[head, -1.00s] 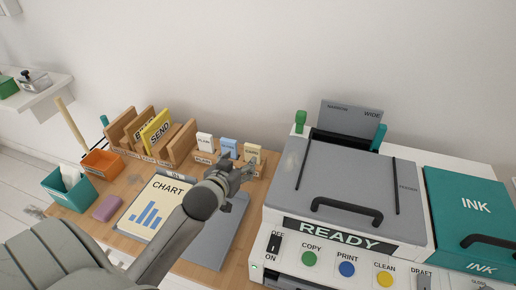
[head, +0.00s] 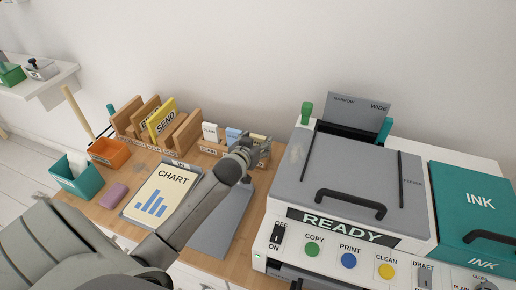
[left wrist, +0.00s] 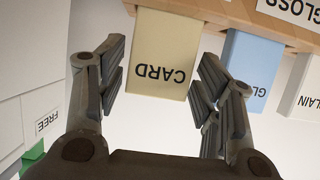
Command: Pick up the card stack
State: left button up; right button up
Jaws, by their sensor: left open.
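The card stack (left wrist: 165,52) is a tan block labelled CARD, upside down in the left wrist view. It stands at a wooden holder (left wrist: 255,12) beside the blue gloss stack (left wrist: 250,68) and the white plain stack (left wrist: 303,95). My left gripper (left wrist: 160,88) is open, with one finger on each side of the card stack and visible gaps between. In the head view the left gripper (head: 262,153) is at the right end of the holder and hides most of the card stack. My right gripper is not in view.
The grey printer (head: 350,180) stands close to the right of the gripper. A chart clipboard (head: 162,195), a pink eraser (head: 113,196), a teal bin (head: 80,180) and an orange bin (head: 108,152) lie to the left. A wooden sorter (head: 185,135) with a SEND folder stands behind them.

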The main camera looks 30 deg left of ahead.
pick_arm(q)
jog(key=shift+w+a+f, duration=0.1)
jog(key=shift+w, duration=0.15)
jog(key=shift+c, duration=0.2)
jog(key=c, duration=0.7)
jog(key=shift+c, duration=0.3)
